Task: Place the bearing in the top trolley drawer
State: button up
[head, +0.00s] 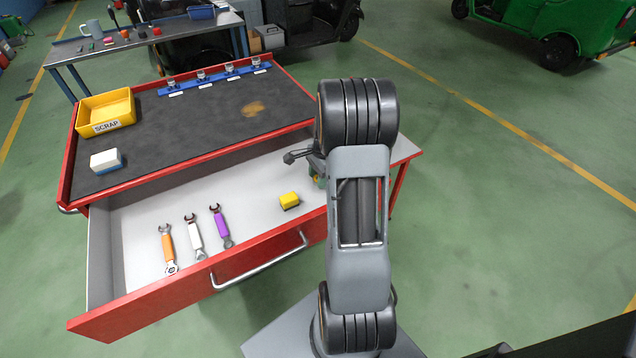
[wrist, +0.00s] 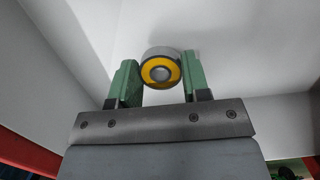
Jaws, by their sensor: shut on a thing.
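The bearing (wrist: 161,66), a metal ring with a yellow face and a grey centre, is between the green fingers of my gripper (wrist: 160,82) in the wrist view. The fingers are shut on its sides. The top trolley drawer (head: 140,213) is pulled open in the head view, with a red front and a pale interior. Pale drawer surfaces fill most of the wrist view behind the bearing. I cannot tell whether the bearing touches the drawer floor.
Orange (head: 167,249), white (head: 194,237) and purple (head: 221,226) wrenches and a yellow block (head: 289,201) lie in the drawer. A yellow scrap bin (head: 106,111), a blue-white block (head: 106,161) and a blue rack (head: 214,78) are on the trolley top. The drawer handle (head: 259,262) sticks out in front.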

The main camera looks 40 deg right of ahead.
jog(key=shift+f, duration=1.3)
jog(key=shift+f, duration=0.1)
jog(key=shift+f, duration=0.1)
jog(key=o, duration=0.9)
jog(key=shift+o, duration=0.2)
